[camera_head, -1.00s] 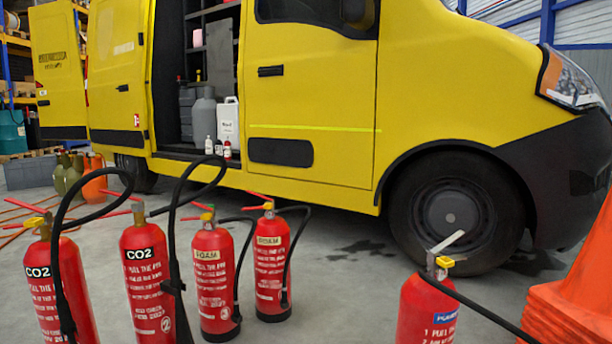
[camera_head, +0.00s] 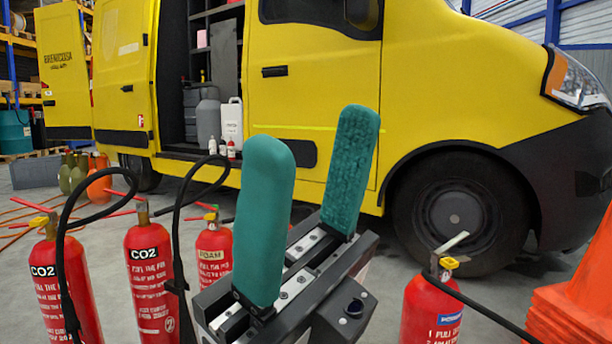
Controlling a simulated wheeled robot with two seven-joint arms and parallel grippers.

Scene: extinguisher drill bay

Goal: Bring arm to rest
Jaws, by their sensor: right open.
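My right gripper (camera_head: 308,190) rises from the bottom middle of the head view, its two teal fingers pointing up. The fingers stand apart with nothing between them. It is in front of the row of extinguishers and hides part of it. Two red CO2 extinguishers (camera_head: 62,290) (camera_head: 150,285) stand at the left. A red FOAM extinguisher (camera_head: 213,255) is partly covered by the gripper. A red extinguisher with a blue label (camera_head: 432,310) stands to the right, apart from the gripper. My left gripper does not show.
A yellow van (camera_head: 320,90) with an open side door fills the back. Orange cones (camera_head: 575,300) stand at the right edge. Orange and olive cylinders (camera_head: 98,180) stand behind at the left.

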